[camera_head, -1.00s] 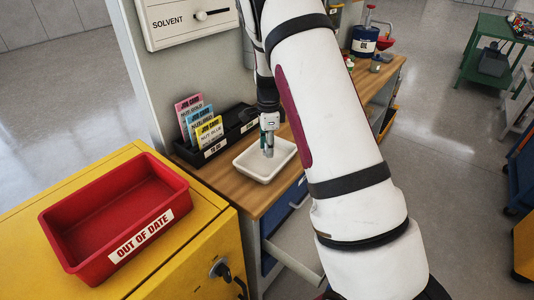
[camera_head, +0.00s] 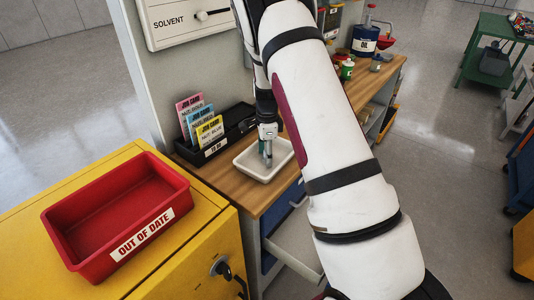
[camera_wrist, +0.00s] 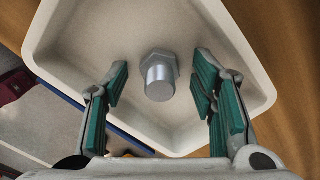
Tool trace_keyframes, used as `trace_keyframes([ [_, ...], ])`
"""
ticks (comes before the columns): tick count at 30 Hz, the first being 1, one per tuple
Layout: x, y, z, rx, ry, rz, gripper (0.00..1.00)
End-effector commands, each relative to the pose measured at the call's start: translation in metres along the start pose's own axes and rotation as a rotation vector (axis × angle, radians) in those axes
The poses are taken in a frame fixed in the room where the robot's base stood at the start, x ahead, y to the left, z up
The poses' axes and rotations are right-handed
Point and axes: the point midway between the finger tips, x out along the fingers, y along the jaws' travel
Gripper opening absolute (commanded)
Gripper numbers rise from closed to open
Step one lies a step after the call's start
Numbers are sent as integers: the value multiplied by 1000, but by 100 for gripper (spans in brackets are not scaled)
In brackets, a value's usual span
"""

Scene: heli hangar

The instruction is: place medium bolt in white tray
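The white tray (camera_head: 249,160) sits on the wooden bench, and its rim also shows in the wrist view (camera_wrist: 262,90). A grey metal bolt (camera_wrist: 159,75) with a hex head is inside the tray in the wrist view, seen roughly end-on. My gripper (camera_wrist: 160,78) is open above the tray, its green-padded fingers apart on either side of the bolt with clear gaps. In the head view my gripper (camera_head: 267,156) points down over the tray; the bolt cannot be told apart there.
A black holder (camera_head: 218,142) with job cards stands behind the tray. A red "out of date" bin (camera_head: 95,258) sits on the yellow cabinet (camera_head: 200,245) at left. An oil can (camera_head: 364,40) and small bottles stand farther along the bench.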

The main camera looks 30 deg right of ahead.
Motion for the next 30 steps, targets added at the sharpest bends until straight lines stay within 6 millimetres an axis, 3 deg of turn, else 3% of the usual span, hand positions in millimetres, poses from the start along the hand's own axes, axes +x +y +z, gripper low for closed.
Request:
trace_keyframes([
  [8,-13,-1,0,-1,0,-4,52],
  [21,-97,-1,1,-1,0,-3,52],
  [30,-127,2,1,-14,-5,-4,52],
])
